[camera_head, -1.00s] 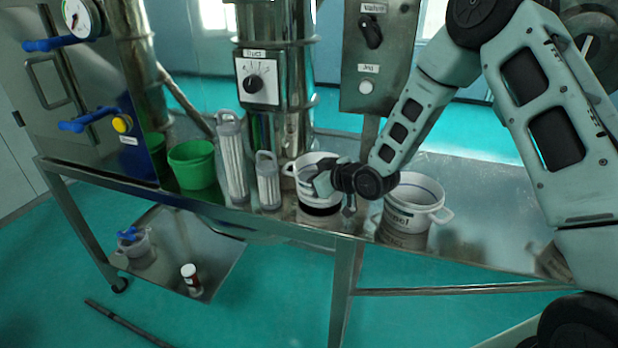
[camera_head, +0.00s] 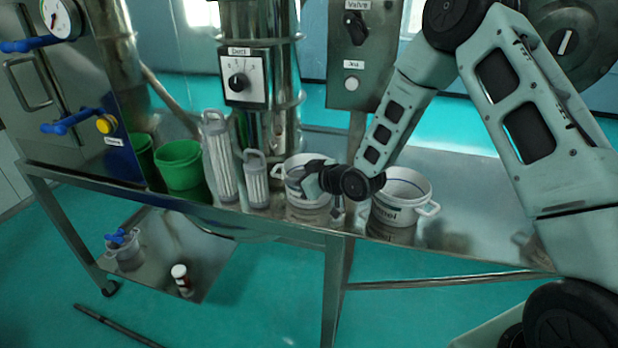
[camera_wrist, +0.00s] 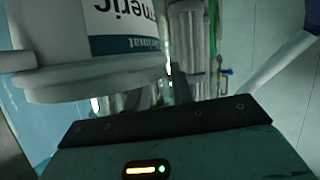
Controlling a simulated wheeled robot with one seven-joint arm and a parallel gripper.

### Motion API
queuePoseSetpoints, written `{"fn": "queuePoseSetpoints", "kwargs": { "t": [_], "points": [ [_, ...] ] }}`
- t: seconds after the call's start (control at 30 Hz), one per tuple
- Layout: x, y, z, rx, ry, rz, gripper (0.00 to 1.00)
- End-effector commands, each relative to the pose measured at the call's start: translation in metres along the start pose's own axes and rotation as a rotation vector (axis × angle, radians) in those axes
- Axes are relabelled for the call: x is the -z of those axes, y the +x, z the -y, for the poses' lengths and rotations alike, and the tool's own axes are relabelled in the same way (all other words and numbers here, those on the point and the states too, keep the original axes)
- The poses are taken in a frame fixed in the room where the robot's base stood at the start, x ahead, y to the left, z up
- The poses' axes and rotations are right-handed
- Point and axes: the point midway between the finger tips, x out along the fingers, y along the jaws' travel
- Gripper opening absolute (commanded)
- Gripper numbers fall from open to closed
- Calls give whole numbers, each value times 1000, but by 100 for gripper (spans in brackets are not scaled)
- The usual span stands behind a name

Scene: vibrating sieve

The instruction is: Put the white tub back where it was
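A white tub (camera_head: 294,165) stands upright at the front of the steel table, left of the panel post. My gripper (camera_head: 312,182) is at its right front side and covers part of its wall. In the wrist view a white tub (camera_wrist: 115,18) fills the upper left, with a label ending in "meric". My fingertips are hidden there, so I cannot tell whether they hold it. A second white tub (camera_head: 402,198) with a partly readable label stands to the right of my gripper. It has side handles and looks open at the top.
A green bucket (camera_head: 182,168) is further left. Behind are a steel column with a dial (camera_head: 240,82) and a control panel (camera_head: 355,60). The table right of the second tub is clear.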

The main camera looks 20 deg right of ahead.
Motion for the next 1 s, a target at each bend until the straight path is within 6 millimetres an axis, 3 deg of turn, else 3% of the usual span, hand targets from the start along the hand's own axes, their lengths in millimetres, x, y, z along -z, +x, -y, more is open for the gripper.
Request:
{"fn": "queuePoseSetpoints", "kwargs": {
  "t": [0.6,0.8,1.0],
  "points": [
    [-1,-104,-1,-4,-1,-2,24],
    [0,-118,0,-1,0,0,24],
    [2,-119,10,9,-8,37,24]
  ]
}}
